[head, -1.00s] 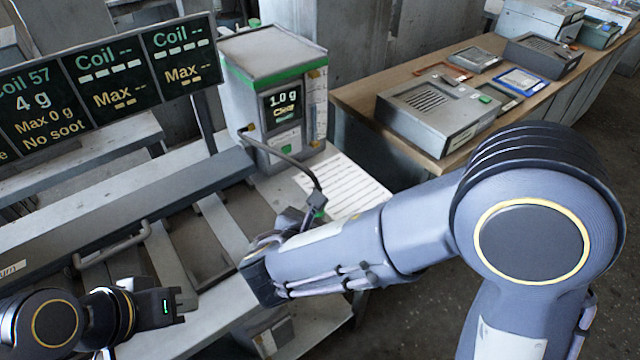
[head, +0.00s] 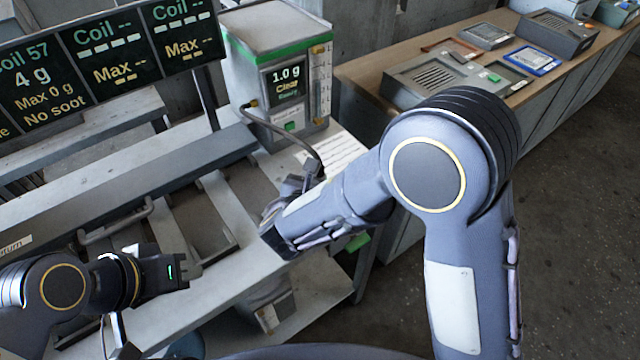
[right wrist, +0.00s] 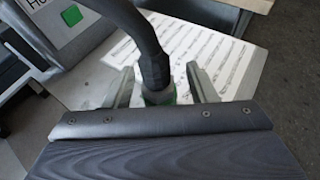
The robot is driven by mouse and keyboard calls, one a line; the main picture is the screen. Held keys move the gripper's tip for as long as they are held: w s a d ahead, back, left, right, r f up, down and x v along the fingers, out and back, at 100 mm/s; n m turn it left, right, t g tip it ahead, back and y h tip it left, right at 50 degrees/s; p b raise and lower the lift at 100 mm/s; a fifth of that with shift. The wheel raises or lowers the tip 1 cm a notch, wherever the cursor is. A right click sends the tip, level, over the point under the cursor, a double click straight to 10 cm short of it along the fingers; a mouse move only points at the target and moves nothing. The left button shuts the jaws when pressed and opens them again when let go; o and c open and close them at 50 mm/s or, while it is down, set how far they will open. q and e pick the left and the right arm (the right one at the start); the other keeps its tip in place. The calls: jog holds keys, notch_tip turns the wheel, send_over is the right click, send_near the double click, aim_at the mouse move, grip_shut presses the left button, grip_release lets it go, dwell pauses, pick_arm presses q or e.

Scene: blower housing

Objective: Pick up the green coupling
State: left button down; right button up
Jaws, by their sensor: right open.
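The green coupling (right wrist: 160,96) sits at the end of a dark hose (right wrist: 148,50) in the right wrist view, partly hidden by the hose and my gripper's body. My right gripper (right wrist: 158,83) is open, with one finger on each side of the hose end and coupling. A gap shows on both sides, and I see no grip on it. In the head view my right wrist hides the coupling, and only the hose's dark end (head: 312,166) shows. My left gripper (head: 184,271) is over the bench at the lower left, away from the coupling; its jaws are too small to judge.
The hose runs from a grey meter box (head: 278,70) with a green band, reading 1.0 g. A printed sheet (head: 340,151) lies beside it. A dark display board (head: 105,50) stands behind the bench. A wooden-topped counter (head: 365,72) with several devices is at the back right.

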jog(key=shift+c, duration=0.2)
grip_shut()
jog(key=shift+r, duration=0.15)
jog(key=shift+r, duration=0.55)
jog(key=s+a+r, duration=0.2)
jog(key=s+r, duration=0.9)
jog(key=s, duration=0.3)
jog(key=shift+r, duration=0.35)
